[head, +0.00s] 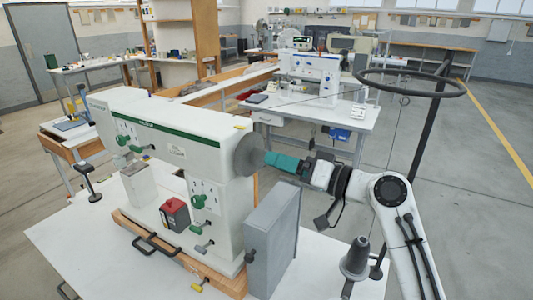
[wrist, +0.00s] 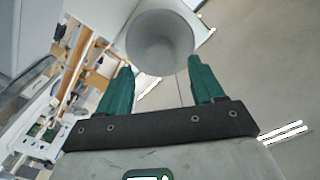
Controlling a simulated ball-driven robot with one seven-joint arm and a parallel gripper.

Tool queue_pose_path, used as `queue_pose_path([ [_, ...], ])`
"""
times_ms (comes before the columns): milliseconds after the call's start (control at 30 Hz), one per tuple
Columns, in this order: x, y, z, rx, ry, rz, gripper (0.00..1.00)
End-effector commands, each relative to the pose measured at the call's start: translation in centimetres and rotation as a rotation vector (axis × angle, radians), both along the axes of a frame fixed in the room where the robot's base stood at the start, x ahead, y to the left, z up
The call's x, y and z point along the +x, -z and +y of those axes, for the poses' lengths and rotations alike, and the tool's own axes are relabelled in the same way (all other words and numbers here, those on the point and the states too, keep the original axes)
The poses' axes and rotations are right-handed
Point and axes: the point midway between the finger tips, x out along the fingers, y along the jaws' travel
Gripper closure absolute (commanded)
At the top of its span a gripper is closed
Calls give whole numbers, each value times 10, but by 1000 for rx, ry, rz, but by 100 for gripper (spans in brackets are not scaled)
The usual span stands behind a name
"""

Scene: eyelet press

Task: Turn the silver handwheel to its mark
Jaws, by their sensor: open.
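The silver handwheel (head: 247,155) is a grey disc on the right end of the white and green machine (head: 180,135). In the wrist view a round, dished grey shape (wrist: 160,38), which looks like the wheel, lies just beyond the fingertips. My gripper (head: 270,159) has teal fingers and points left at the wheel's face. In the wrist view my gripper (wrist: 161,65) is open, its fingers apart with nothing held between them. I cannot tell whether the fingertips touch the wheel. A small yellow patch (head: 240,127) is on the machine's top beside the wheel; I cannot make out a mark on the wheel.
A grey box (head: 273,238) stands below my gripper. A dark ring on a post (head: 412,85) rises to the right, and a grey cone (head: 356,258) stands near the table's right edge. A red and black block (head: 175,213) sits at the machine's front.

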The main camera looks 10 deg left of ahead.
Motion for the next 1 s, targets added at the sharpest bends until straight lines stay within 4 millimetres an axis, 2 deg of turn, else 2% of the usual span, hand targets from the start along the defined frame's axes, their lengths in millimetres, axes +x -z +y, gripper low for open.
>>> queue_pose_path([
  [100, 7, -2, 19, -1, -1, 1, 33],
  [300, 15, -1, 36, -1, 0, 1, 33],
  [667, 17, 0, 40, -1, 1, 0, 33],
  [1000, 17, 0, 40, -1, 1, 0, 64],
])
